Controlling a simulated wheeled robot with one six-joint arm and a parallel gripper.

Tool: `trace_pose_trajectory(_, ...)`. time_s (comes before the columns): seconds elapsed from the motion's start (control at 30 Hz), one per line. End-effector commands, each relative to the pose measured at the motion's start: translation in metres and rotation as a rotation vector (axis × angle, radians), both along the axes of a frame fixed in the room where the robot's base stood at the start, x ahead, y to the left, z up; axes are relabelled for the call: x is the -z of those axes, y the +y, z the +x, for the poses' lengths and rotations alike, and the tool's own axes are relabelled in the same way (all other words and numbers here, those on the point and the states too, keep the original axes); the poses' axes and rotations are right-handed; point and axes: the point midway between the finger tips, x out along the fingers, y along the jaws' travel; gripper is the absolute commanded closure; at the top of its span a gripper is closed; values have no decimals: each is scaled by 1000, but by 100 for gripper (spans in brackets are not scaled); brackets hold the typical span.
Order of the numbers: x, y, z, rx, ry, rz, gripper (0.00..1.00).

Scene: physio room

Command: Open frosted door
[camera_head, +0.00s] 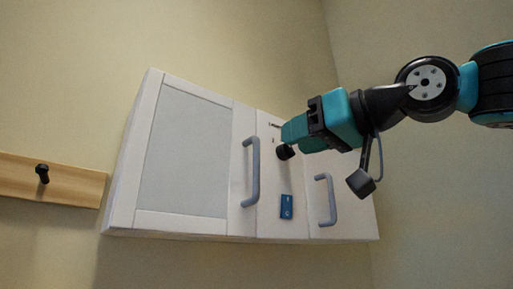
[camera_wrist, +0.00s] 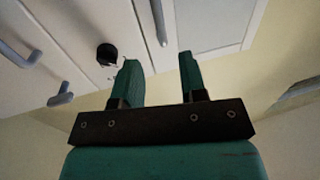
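The frosted door (camera_head: 186,152) is the left door of a white wall cabinet, with a pale grey panel in a white frame. It looks shut. Its grey bar handle (camera_head: 251,171) runs upright along its right edge. In the wrist view the frosted panel (camera_wrist: 212,22) is at the upper right and the handle (camera_wrist: 159,22) at top centre, beyond the fingertips. My gripper (camera_head: 292,131) is right of the handle in the head view, apart from it as far as I can tell. In the wrist view its two teal fingers (camera_wrist: 158,62) are spread with nothing between them.
A black knob (camera_head: 285,152) shows just below my gripper. A plain door to the right has its own grey handle (camera_head: 327,200). A blue label (camera_head: 287,206) sits between the handles. A wooden rail (camera_head: 75,182) with a black peg is at the left.

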Motion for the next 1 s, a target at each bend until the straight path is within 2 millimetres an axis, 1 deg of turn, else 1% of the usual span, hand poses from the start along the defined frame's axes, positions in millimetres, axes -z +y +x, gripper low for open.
trace_pose_trajectory(0.03, -2, 10, 7, -8, 5, -2, 61)
trace_pose_trajectory(0.2, -3, 37, 33, -6, 6, -3, 61)
trace_pose_trajectory(0.4, -3, 60, 58, -2, 3, -3, 61)
trace_pose_trajectory(0.6, -1, 71, 69, 0, 1, -2, 61)
trace_pose_trajectory(0.9, 0, 72, 71, 1, 0, -1, 61)
trace_pose_trajectory(0.97, 0, 72, 70, 1, 0, -1, 75)
trace_pose_trajectory(1.0, 0, 72, 70, 1, 0, -1, 84)
